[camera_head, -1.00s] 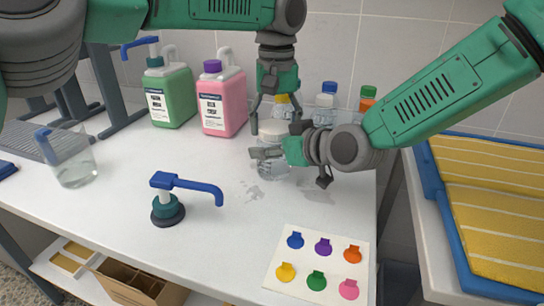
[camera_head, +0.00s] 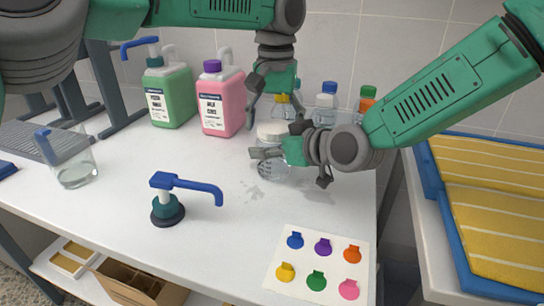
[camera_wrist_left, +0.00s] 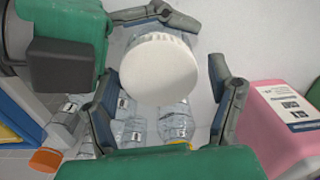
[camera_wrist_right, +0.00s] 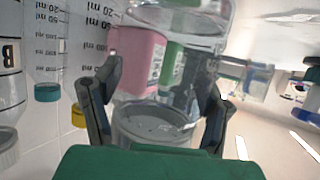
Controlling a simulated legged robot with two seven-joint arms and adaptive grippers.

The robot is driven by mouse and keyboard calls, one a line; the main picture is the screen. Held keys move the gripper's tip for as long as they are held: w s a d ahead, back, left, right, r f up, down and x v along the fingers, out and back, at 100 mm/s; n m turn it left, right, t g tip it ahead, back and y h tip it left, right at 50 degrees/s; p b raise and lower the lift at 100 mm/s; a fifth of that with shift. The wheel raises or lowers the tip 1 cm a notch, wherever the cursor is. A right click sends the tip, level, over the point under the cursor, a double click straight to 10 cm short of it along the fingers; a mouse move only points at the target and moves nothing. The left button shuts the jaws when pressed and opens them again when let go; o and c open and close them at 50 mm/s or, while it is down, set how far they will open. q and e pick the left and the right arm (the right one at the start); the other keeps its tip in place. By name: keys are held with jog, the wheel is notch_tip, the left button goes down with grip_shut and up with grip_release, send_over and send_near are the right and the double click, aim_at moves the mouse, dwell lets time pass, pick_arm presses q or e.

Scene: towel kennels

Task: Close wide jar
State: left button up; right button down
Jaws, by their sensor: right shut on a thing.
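The wide jar (camera_head: 275,172) is clear and stands upright on the white table, partly hidden behind my right gripper. A white round lid (camera_head: 272,131) sits on its mouth; I cannot tell how tightly. The lid fills the middle of the left wrist view (camera_wrist_left: 160,70). My right gripper (camera_head: 258,160) is shut around the jar's side; the right wrist view shows the clear wall (camera_wrist_right: 155,120) between its fingers. My left gripper (camera_head: 270,113) points down just above the lid. Its fingers are apart, one on each side of the lid, and appear not to touch it.
A pink jug (camera_head: 218,103) and a green jug (camera_head: 168,97) stand behind to the left. Several capped bottles (camera_head: 326,97) stand close behind the jar. A blue pump (camera_head: 168,200), a glass beaker (camera_head: 75,165) and a colour card (camera_head: 318,268) are on the table.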

pick_arm(q)
jog(key=shift+d+r, duration=0.1)
jog(key=shift+r, duration=2.2)
jog(key=shift+c, duration=0.3)
notch_tip(320, 180, up, 4)
jog(key=n, duration=0.3)
jog(key=shift+f, duration=0.25)
jog(key=shift+f, duration=0.1)
jog(key=shift+f, duration=3.95)
